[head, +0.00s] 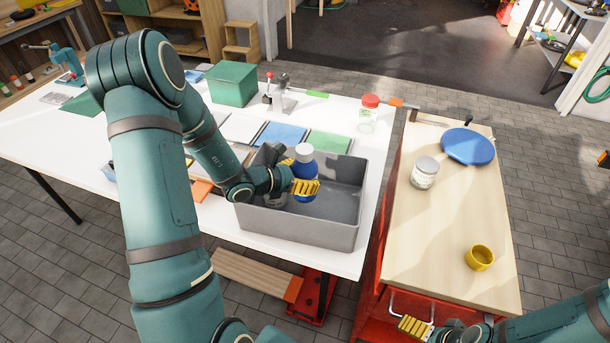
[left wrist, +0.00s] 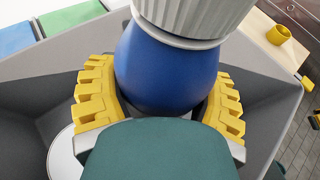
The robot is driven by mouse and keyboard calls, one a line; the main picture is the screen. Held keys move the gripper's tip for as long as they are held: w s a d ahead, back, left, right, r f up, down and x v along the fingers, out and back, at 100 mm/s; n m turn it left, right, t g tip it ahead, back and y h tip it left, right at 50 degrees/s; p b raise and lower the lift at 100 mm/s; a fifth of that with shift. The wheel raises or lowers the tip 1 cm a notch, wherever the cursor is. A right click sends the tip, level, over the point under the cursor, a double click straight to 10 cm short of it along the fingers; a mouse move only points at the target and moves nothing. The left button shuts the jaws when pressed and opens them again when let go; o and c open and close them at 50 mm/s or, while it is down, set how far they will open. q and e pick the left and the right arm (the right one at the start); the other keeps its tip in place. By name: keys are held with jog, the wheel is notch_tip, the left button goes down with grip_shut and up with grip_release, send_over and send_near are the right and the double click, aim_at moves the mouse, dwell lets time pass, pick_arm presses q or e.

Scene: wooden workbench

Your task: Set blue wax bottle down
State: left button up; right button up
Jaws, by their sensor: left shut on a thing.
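The blue wax bottle (head: 306,167) has a white cap and stands roughly upright between the yellow fingers of my left gripper (head: 304,188). In the left wrist view the blue bottle (left wrist: 165,72) fills the space between both fingers of the left gripper (left wrist: 160,105), which is shut on it. The bottle is over or inside the grey bin (head: 300,229); its base is hidden, so I cannot tell whether it touches the bin floor. My right gripper (head: 416,328) is at the bottom edge, low by the wooden-topped bench, and its opening is unclear.
A pale round-topped container (left wrist: 62,155) is in the bin beside the left gripper. The wooden bench top (head: 440,235) holds a lidded jar (head: 424,173), a blue plate (head: 468,147) and a yellow cup (head: 480,257). A red-lidded jar (head: 368,116) and green box (head: 232,84) stand behind the bin.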

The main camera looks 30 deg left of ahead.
pick_arm(q)
jog(key=shift+f, duration=0.2)
jog(key=o, duration=1.3)
jog(key=shift+r, duration=0.1)
jog(key=shift+r+p, duration=0.55)
jog(key=shift+r, duration=0.05)
jog(key=p+v, duration=0.1)
jog(key=v, duration=1.1)
jog(key=shift+d, duration=0.1)
